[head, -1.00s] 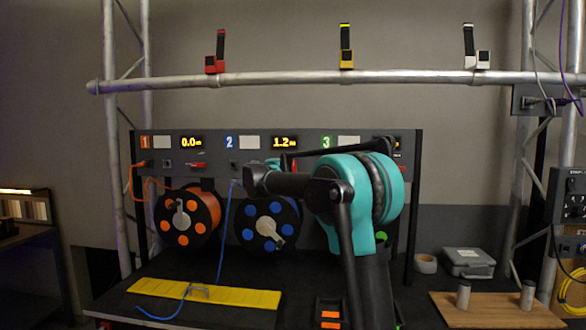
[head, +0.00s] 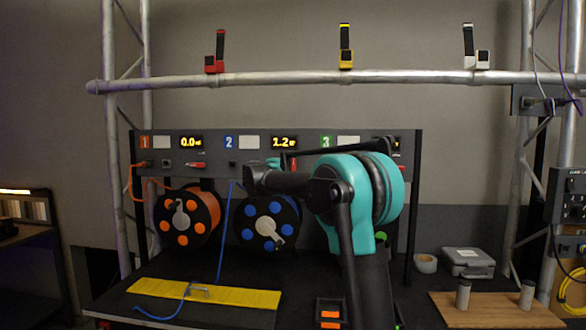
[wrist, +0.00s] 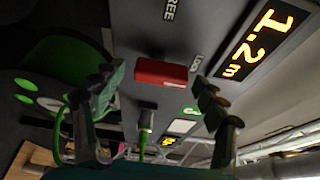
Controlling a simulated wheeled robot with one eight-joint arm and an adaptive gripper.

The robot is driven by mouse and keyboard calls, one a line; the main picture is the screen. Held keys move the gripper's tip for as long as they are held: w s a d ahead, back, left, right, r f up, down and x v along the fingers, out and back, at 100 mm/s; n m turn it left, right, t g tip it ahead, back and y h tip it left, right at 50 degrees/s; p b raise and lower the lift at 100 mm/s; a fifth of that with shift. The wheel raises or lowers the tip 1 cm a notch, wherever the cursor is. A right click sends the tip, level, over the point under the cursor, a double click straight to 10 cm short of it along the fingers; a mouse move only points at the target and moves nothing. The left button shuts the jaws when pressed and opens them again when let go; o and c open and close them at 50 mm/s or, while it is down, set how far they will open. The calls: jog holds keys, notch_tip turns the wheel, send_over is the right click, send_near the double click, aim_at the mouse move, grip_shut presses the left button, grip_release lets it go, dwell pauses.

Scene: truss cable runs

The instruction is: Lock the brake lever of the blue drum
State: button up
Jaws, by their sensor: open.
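The blue drum (head: 248,236), with blue discs around a grey hub, stands below the panel at slot 2 in the head view. Its display (head: 284,143) reads 1.2; the same display (wrist: 262,40) is large in the wrist view. A red brake lever (wrist: 160,73) shows near this display, with a LOCK label (wrist: 196,63) beside it and a FREE label (wrist: 172,10) further off. My gripper (wrist: 155,84) is open, its fingers on either side of the lever in the picture. I cannot tell whether they touch it. In the head view my arm partly covers this area.
The orange drum (head: 184,222) stands to the left, with its red lever (head: 196,165) above. A green drum (wrist: 55,75) is near my gripper in the wrist view. A blue cable (head: 221,240) runs down to a yellow strip (head: 245,297) on the bench.

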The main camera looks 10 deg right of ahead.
jog(key=v, duration=1.2)
